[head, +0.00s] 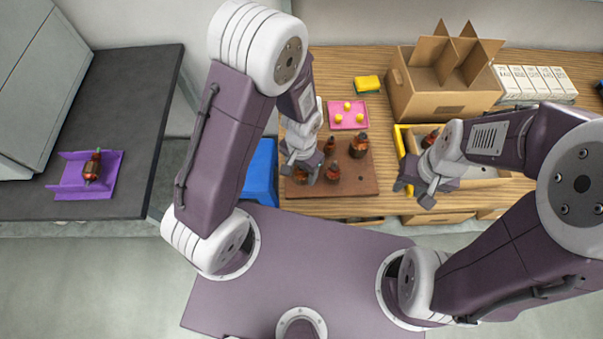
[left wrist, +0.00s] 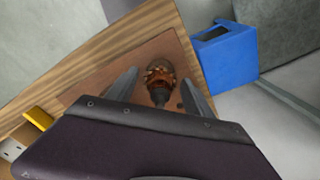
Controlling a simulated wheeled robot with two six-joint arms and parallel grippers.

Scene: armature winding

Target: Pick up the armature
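Several copper-and-dark armatures stand on a brown board (head: 350,187); one armature (head: 358,147) is at its back right and another (head: 332,172) is nearer the middle. My left gripper (head: 302,168) is over the board's left part, pointing down. In the left wrist view, an armature (left wrist: 159,84) shows between its two spread fingers, with a gap on both sides. My right gripper (head: 420,190) hangs empty right of the board, its fingers apart, near a yellow-edged bin (head: 400,140) with another armature (head: 430,138) in it.
A purple holder (head: 70,186) on the dark counter at left carries an armature. A blue box (head: 262,170) stands left of the board. A pink tray (head: 345,106) with yellow balls, a yellow sponge (head: 367,83) and a divided cardboard box (head: 440,98) are behind.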

